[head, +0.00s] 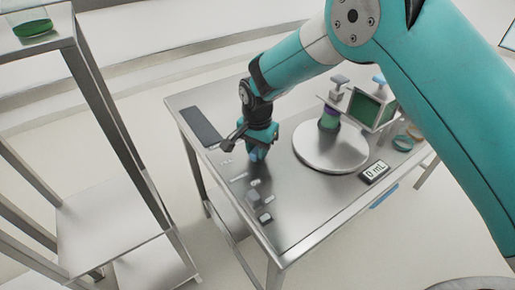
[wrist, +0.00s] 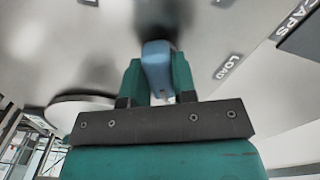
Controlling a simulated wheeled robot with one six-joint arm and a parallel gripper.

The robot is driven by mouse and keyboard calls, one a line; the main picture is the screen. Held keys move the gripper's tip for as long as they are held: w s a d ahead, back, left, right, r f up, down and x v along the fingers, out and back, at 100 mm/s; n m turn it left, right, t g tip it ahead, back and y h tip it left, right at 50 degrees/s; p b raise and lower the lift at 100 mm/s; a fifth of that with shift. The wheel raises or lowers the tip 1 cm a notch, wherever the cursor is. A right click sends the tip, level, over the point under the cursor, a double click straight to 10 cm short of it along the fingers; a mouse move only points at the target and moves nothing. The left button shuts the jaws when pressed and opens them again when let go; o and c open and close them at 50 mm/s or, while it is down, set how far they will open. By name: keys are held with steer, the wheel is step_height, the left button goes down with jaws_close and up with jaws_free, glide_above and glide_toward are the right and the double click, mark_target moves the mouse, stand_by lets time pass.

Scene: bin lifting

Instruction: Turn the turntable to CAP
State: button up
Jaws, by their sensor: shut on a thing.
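The turntable (head: 318,160) is a round pale disc on the metal table, and its edge also shows at the left of the wrist view (wrist: 72,114). My gripper (head: 258,150) is left of the disc, low over the tabletop. In the wrist view my gripper's teal fingers (wrist: 158,80) are shut on a blue handle (wrist: 157,60). The handle also shows under the gripper in the head view (head: 256,156). A "LOAD" label (wrist: 228,67) lies right of the handle. The handle's base is mostly hidden.
A "0 mL" display (head: 375,172) sits right of the disc. A dark flat pad (head: 200,127) and small grey blocks (head: 254,200) lie left and in front. A metal shelf (head: 105,220) stands left.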

steer(key=o, duration=0.9)
step_height(320, 180, up, 18)
steer(key=shift+f+b, duration=0.25)
steer(key=shift+b, duration=0.85)
